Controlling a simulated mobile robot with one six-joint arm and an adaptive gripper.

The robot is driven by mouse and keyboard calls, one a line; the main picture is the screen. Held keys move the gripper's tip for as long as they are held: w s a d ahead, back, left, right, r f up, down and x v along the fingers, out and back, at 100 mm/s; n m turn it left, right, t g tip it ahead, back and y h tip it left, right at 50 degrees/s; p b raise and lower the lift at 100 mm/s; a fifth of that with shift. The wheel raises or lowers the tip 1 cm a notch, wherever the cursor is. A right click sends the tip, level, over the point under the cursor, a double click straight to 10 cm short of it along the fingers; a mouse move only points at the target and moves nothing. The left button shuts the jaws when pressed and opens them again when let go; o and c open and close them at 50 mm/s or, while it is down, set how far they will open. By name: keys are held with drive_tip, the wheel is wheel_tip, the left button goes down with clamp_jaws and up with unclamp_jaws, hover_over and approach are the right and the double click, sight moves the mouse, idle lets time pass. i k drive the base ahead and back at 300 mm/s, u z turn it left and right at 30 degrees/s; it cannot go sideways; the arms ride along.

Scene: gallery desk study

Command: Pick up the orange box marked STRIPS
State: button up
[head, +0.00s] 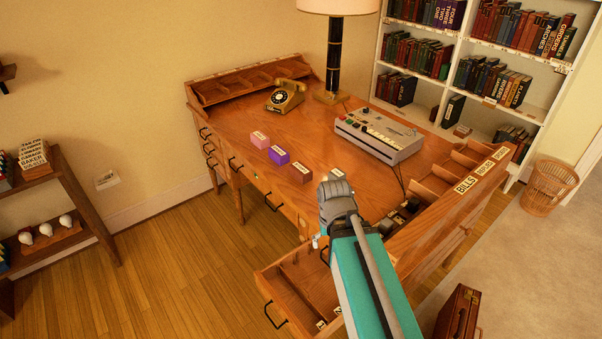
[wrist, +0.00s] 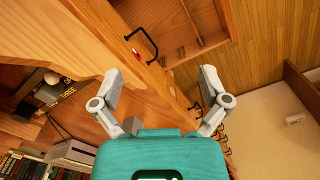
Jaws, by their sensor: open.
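Three small boxes stand in a slanting row on the desk in the head view: a pink one (head: 260,140), a purple one (head: 279,155) and a brownish-orange one (head: 301,172) nearest my arm. Each has a pale label too small to read, so I cannot confirm which says STRIPS. My gripper (wrist: 160,88) is open and empty in the wrist view, its two fingers spread apart. It is over the desk's front edge and the open drawer. In the head view my arm hides most of it, to the right of and nearer than the brownish-orange box.
The desk (head: 230,125) carries a gold telephone (head: 285,96), a lamp (head: 333,60) and a grey keyed machine (head: 380,135). An open drawer (head: 290,290) sticks out at the front. A raised compartment rack (head: 450,205) lines the right side.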

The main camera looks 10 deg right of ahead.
sight(302, 172)
drive_tip(key=u, duration=1.7)
drive_tip(key=i, duration=3.3)
